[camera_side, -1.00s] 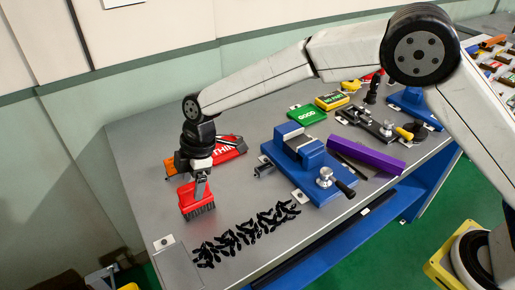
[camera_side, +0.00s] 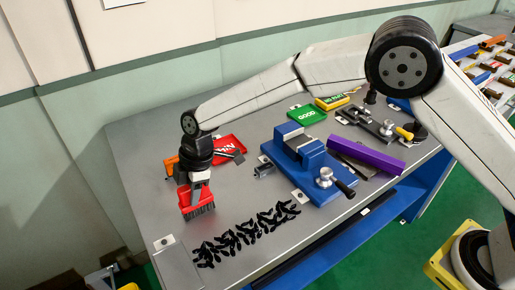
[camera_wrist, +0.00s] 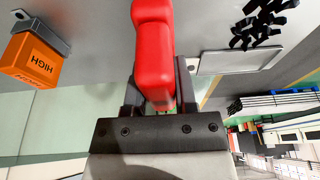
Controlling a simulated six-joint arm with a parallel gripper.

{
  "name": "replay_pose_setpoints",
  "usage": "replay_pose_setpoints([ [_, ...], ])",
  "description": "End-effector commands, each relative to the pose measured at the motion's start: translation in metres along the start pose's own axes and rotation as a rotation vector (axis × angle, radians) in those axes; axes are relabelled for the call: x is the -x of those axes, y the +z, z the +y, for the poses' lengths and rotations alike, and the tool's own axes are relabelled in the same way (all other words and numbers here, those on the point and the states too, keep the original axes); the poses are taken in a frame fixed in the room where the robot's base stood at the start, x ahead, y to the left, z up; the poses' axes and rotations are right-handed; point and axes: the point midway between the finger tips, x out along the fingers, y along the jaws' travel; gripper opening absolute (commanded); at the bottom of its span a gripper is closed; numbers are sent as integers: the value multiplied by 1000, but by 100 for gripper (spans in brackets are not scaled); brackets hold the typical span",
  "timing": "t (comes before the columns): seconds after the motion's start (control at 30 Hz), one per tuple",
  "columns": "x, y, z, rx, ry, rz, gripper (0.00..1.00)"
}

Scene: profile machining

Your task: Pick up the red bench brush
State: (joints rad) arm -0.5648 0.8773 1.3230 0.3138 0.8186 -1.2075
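The red bench brush (camera_side: 187,197) stands bristles down near the left end of the grey bench in the side view. My gripper (camera_side: 197,196) points down at it, with its fingers low around the red body. In the wrist view, the brush's rounded red handle (camera_wrist: 154,50) runs between the two dark fingers of my gripper (camera_wrist: 158,95), close to both. I cannot tell whether the fingers press on it. The bristles look to be at bench height, and part of the brush is hidden by my gripper.
Black shavings (camera_side: 245,236) lie in front and to the right of the brush. A red THIN tray (camera_side: 229,146) lies behind my wrist. A blue vise (camera_side: 300,165) stands to the right. An orange HIGH block (camera_wrist: 32,60) is at the wrist view's left.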

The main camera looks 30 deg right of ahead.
Motion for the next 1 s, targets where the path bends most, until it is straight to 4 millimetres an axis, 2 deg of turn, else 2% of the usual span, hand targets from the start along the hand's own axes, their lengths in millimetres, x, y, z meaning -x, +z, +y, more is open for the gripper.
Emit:
replay_pose_setpoints([
  [0.03, 0, 0, 0, 0, 0, 0, 10],
  [0.07, 0, 0, 0, 0, 0, 0, 0],
  [0.57, 5, -2, 0, 1, 1, 1, 0],
  [0.83, 31, -9, 0, 0, 3, 3, 0],
  [1.0, 47, -7, -11, 0, 1, 2, 0],
])
